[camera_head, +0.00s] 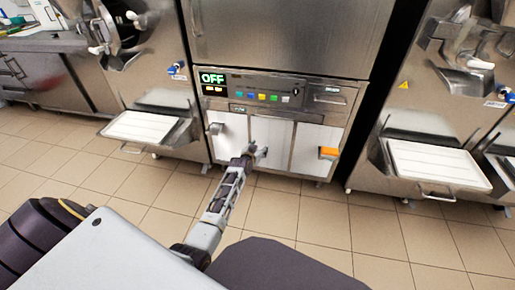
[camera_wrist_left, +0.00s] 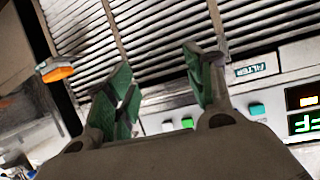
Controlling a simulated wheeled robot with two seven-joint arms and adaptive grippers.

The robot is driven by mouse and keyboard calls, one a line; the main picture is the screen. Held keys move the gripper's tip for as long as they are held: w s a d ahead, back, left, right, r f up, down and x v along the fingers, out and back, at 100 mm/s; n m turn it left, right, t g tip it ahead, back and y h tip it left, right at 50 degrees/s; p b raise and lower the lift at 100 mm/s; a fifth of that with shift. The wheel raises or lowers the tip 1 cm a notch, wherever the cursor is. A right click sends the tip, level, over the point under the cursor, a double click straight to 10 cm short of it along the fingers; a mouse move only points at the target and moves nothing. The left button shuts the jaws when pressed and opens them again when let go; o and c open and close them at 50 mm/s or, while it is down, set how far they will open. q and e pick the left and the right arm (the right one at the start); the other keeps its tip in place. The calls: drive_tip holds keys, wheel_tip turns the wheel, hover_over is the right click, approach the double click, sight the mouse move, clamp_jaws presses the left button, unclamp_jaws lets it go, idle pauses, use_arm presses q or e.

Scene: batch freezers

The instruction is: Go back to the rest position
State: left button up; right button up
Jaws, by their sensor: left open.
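My left arm reaches forward across the head view to the front of the middle steel machine (camera_head: 285,40). My left gripper (camera_head: 259,151) is in front of the machine's white lower panels (camera_head: 278,135), below the control strip. In the left wrist view its two green-padded fingers (camera_wrist_left: 165,78) are spread apart with nothing between them. Behind them are a slatted vent (camera_wrist_left: 175,45) and a FILTER label (camera_wrist_left: 256,68). Whether the fingertips touch the panel cannot be told. My right gripper is not in view.
The control strip (camera_head: 260,92) has coloured buttons and a display (camera_head: 212,78) reading OFF. An orange handle (camera_head: 328,152) sticks out at the panels' right. White trays jut out left (camera_head: 145,127) and right (camera_head: 438,165). The tiled floor (camera_head: 320,220) in front is clear.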

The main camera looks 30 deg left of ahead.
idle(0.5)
use_arm(q)
drive_tip(key=s+d+r+m+g+h, duration=0.1)
drive_tip(key=s+d+m+g+h, duration=0.1)
drive_tip(key=s+d+g, duration=0.85)
drive_tip(key=s+d+f, duration=0.2)
drive_tip(key=s+f, duration=0.3)
drive_tip(key=s, duration=0.5)
drive_tip(key=s+d+f+m+g, duration=0.1)
drive_tip(key=s+d+f, duration=0.2)
drive_tip(key=s, duration=0.8)
drive_tip(key=s+d+f, duration=0.2)
drive_tip(key=s+f, duration=0.4)
drive_tip(key=s, duration=0.5)
drive_tip(key=shift+s+d+f+p, duration=0.25)
drive_tip(key=shift+f+p, duration=0.1)
drive_tip(key=shift+p, duration=0.1)
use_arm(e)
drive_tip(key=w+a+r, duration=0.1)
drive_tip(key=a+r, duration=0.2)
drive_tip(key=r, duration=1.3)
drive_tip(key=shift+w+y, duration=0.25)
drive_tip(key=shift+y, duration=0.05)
use_arm(q)
drive_tip(key=shift+f, duration=0.1)
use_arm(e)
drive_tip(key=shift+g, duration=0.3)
